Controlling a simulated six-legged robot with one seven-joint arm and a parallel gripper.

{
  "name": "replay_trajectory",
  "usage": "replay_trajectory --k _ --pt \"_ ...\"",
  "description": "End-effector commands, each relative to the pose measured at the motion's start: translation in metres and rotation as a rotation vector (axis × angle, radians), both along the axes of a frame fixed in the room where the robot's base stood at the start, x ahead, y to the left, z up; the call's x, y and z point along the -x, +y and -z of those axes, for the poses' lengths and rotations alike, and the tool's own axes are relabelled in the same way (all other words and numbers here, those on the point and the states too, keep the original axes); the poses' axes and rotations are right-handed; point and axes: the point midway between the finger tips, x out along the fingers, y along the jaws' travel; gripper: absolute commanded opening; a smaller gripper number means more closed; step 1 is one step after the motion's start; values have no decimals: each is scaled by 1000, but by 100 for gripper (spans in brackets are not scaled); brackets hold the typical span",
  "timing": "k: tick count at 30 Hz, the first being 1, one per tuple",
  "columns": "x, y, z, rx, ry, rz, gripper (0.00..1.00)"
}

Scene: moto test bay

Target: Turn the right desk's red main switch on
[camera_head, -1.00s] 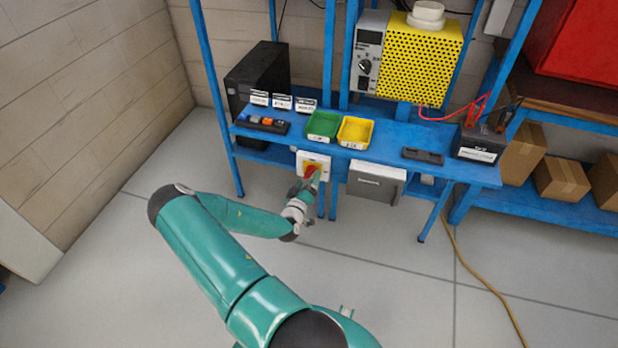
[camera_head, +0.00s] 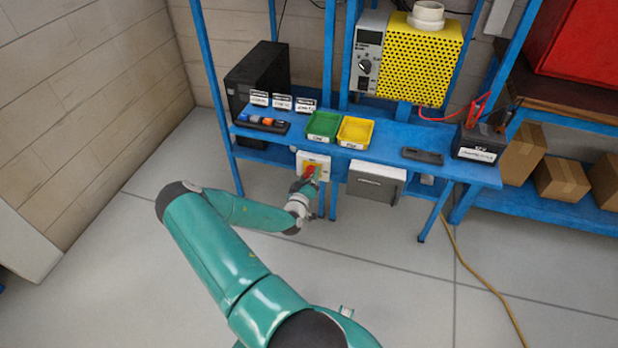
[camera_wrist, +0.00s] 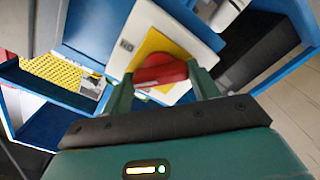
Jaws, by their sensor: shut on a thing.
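The red main switch (camera_head: 310,169) sits on a yellow face in a white plate (camera_head: 325,161) under the front edge of the blue desk. My gripper (camera_head: 306,181) is at the switch. In the wrist view, the red switch handle (camera_wrist: 161,73) lies between the two green fingers of my gripper (camera_wrist: 160,84), which is shut on it. The yellow face (camera_wrist: 150,45) and white plate (camera_wrist: 188,32) show behind it, with a short dark label at one side. The handle's exact angle is hard to tell, as the fingers partly hide it.
A grey box (camera_head: 376,186) hangs right of the switch. A blue leg stands close by. The floor in front is mostly clear.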

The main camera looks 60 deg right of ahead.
Motion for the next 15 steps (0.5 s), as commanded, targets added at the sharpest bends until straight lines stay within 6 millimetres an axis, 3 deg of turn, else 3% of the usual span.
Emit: replay_trajectory --k 15 --pt "0 0 0 -46 -296 2 37"
